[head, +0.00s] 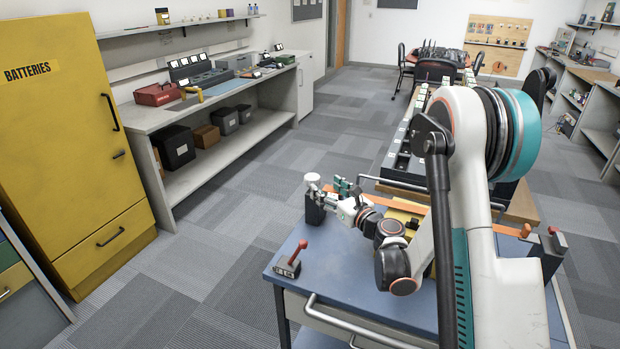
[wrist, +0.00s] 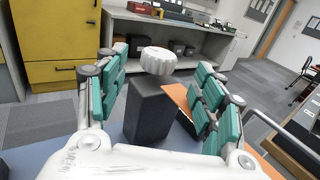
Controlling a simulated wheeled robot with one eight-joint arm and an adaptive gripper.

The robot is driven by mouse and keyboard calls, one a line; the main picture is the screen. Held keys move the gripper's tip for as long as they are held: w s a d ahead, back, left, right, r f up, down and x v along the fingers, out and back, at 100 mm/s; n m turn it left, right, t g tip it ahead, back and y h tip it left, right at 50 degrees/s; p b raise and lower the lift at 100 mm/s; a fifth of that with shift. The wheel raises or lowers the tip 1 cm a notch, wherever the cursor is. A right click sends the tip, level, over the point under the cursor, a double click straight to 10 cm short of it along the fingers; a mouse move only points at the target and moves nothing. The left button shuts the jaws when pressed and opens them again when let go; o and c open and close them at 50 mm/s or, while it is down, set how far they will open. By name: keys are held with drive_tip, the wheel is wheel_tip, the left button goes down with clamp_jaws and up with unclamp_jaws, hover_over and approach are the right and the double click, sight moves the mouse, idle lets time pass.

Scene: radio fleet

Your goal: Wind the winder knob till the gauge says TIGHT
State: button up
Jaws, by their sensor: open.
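The white ribbed winder knob (head: 312,178) sits on top of a dark upright post (head: 315,208) at the far left corner of a blue-topped cart (head: 300,235). In the wrist view the knob (wrist: 158,60) and post (wrist: 148,112) stand between the teal finger pads. My gripper (head: 345,190) is open just to the right of the knob, and in the wrist view the gripper (wrist: 162,72) shows clear gaps on both sides of it. Its fingers do not visibly touch the knob. I cannot make out the gauge or its reading.
An orange strap (wrist: 180,98) runs from the post across the cart. A block with a red lever (head: 290,262) stands on the cart's near left. A dark bracket (head: 551,247) stands at right. A yellow batteries cabinet (head: 60,140) and workbench (head: 150,115) stand across open floor.

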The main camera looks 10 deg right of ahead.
sight(317, 181)
drive_tip(key=b+x, duration=0.2)
drive_tip(key=x, duration=0.7)
drive_tip(key=shift+s, duration=0.1)
drive_tip(key=shift+c, duration=0.4)
drive_tip(key=c, duration=1)
